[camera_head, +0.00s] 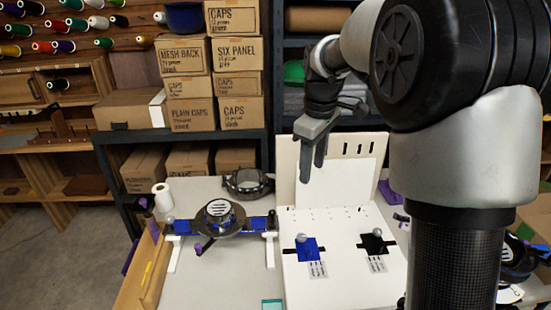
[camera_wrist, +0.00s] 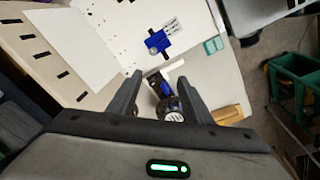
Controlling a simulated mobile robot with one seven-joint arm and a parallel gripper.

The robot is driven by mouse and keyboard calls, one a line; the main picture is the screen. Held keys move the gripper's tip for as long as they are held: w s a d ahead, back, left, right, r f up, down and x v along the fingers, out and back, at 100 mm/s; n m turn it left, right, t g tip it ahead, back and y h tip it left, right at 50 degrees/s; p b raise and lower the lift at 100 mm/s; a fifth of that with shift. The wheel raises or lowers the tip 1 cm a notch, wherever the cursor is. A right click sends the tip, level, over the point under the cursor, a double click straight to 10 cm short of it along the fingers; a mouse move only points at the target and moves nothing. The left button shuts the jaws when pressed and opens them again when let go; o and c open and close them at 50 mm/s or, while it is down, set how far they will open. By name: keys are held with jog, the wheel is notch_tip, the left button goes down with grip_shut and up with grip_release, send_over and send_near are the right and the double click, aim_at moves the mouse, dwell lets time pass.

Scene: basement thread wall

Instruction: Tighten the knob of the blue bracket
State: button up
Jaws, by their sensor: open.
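The blue bracket (camera_head: 307,250) is on the white board (camera_head: 330,285), left of a black bracket (camera_head: 379,246). Its round grey knob (camera_head: 301,238) shows at its upper left. In the wrist view the blue bracket (camera_wrist: 160,40) and its knob (camera_wrist: 151,43) appear beyond my fingertips, with a printed label beside them. My gripper (camera_head: 312,174) hangs above the board's back part, fingers pointing down, apart from the bracket. The wrist view shows my gripper (camera_wrist: 160,76) open with nothing between the fingers. How tight the knob is cannot be told.
A slotted white upright panel (camera_head: 350,165) stands behind the board. Left of it are a blue rail holding a round dark fixture (camera_head: 218,212), and a white thread spool (camera_head: 162,196). A teal block (camera_head: 272,304) lies at the front. Boxes fill the shelf behind.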

aim_at(300, 236)
jog(key=w+f+n+g+b, duration=0.1)
jog(key=w+f+n+b, duration=0.1)
jog(key=w+f, duration=0.35)
jog(key=w+f+n+b, duration=0.1)
jog(key=w+f+n, duration=0.1)
jog(key=f, duration=0.7)
notch_tip(300, 236, down, 17)
jog(key=b, duration=0.3)
jog(key=shift+a+f, duration=0.1)
jog(key=c, duration=1.1)
jog(key=shift+o, duration=0.2)
